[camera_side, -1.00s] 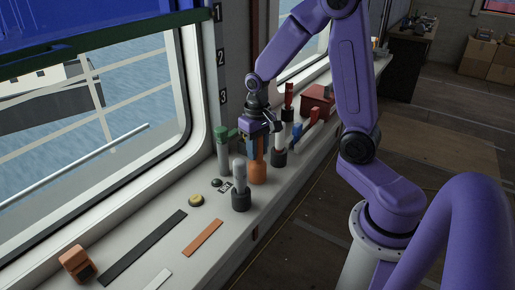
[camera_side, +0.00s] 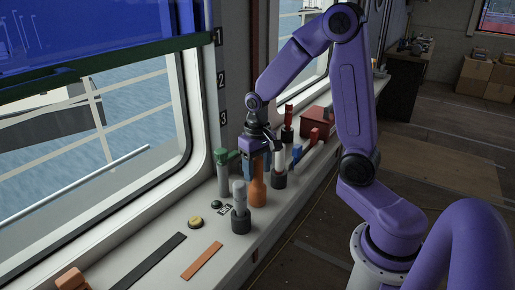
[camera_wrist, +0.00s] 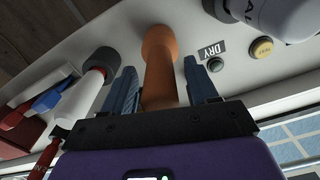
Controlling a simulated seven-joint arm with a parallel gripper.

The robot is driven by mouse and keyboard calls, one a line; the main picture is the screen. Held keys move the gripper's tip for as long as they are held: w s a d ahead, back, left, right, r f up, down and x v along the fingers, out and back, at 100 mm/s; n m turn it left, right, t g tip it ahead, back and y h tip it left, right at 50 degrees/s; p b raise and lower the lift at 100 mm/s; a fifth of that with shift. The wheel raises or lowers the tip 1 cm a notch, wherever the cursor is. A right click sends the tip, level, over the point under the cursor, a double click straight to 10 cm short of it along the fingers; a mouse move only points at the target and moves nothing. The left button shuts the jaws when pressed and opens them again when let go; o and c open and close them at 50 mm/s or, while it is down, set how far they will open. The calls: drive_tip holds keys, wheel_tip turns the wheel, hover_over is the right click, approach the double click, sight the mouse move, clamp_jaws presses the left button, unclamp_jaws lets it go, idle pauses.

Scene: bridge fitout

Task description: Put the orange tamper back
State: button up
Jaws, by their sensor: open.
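The orange tamper (camera_side: 258,188) stands upright on the white window sill, with a wider orange lower end. My gripper (camera_side: 257,165) is over its upper part, pointing down. In the wrist view the tamper (camera_wrist: 160,75) runs between the two blue fingers of my gripper (camera_wrist: 161,88). The fingers are open, with a visible gap on each side of the shaft. The tamper's top is hidden behind the gripper. I cannot tell whether the wide lower end is a separate holder.
A grey-handled tool (camera_side: 240,207) in a dark cup stands close in front. A green tool (camera_side: 222,175) stands beside the window, and a white tool (camera_side: 279,166) in a dark cup just right. A red box (camera_side: 318,121) is farther back. A yellow button (camera_side: 195,222) and flat strips lie nearer.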

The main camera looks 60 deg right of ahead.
wheel_tip(320, 180, up, 10)
drive_tip(key=shift+r, duration=0.1)
drive_tip(key=shift+s+a+r, duration=0.1)
drive_tip(key=shift+r, duration=0.25)
drive_tip(key=shift+s+a+n, duration=0.15)
drive_tip(key=shift+a+n, duration=0.15)
drive_tip(key=shift+a, duration=0.05)
drive_tip(key=s+a+f+n, duration=0.2)
drive_tip(key=s+a+n, duration=0.3)
drive_tip(key=s, duration=0.5)
drive_tip(key=s+a+f+n, duration=0.3)
drive_tip(key=s+a+n, duration=0.2)
drive_tip(key=s+n, duration=0.5)
drive_tip(key=shift+s+a, duration=0.2)
drive_tip(key=shift+s, duration=0.45)
drive_tip(key=shift+r, duration=0.1)
